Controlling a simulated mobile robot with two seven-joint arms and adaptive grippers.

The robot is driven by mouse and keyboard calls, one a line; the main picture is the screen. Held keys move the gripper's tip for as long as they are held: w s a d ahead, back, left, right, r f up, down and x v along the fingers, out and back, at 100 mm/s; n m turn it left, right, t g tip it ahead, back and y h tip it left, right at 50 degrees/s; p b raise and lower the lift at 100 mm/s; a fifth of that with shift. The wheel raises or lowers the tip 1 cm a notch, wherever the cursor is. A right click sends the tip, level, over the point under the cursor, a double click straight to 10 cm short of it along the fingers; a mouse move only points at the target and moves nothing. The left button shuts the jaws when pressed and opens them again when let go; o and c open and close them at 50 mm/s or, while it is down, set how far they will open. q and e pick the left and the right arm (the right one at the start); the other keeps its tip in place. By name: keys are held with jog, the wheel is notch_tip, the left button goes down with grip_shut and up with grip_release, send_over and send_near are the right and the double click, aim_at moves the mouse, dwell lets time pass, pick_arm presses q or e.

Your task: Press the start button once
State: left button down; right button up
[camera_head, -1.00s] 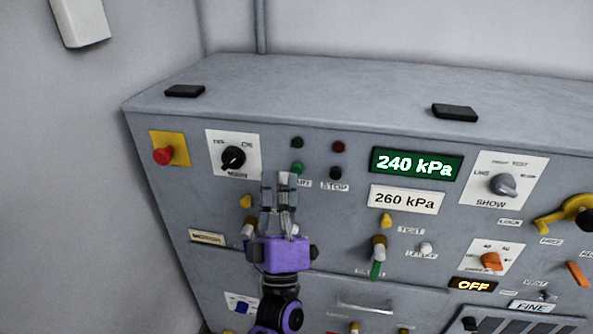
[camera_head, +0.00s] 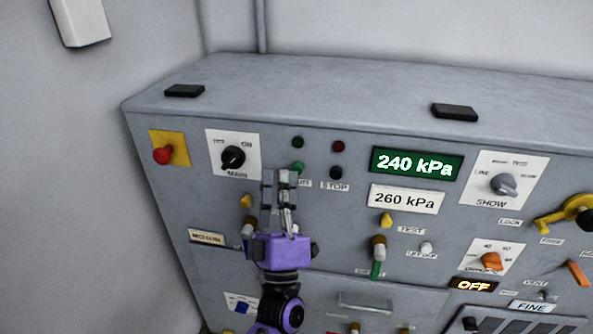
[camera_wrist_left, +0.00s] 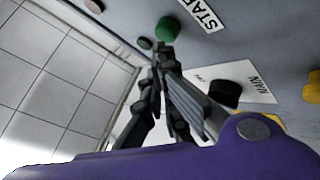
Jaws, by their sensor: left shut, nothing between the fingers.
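The green start button (camera_head: 298,168) is on the upper front of the grey panel, its label partly hidden by my left gripper. In the left wrist view the green button (camera_wrist_left: 166,29) is beside the START label (camera_wrist_left: 203,12). My left gripper (camera_head: 280,174) is shut and empty, its fingertips just below and left of the button in the head view. In the left wrist view the fingertips (camera_wrist_left: 160,52) look very close to the button; I cannot tell if they touch it. My right gripper is not in view.
The black stop button (camera_head: 336,172) is right of the start button. The MAIN knob (camera_head: 233,157) and red button (camera_head: 163,155) are to the left. A green display (camera_head: 417,164) reads 240 kPa. A yellow knob (camera_head: 246,201) is close to my gripper's left side.

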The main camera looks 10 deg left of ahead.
pick_arm(q)
jog(key=shift+w, duration=0.65)
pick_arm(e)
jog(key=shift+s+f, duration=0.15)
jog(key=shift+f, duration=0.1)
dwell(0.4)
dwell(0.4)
pick_arm(q)
jog(key=shift+s, duration=0.95)
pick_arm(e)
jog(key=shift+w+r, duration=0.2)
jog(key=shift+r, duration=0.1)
pick_arm(q)
jog(key=s+p, duration=0.1)
jog(key=s, duration=0.4)
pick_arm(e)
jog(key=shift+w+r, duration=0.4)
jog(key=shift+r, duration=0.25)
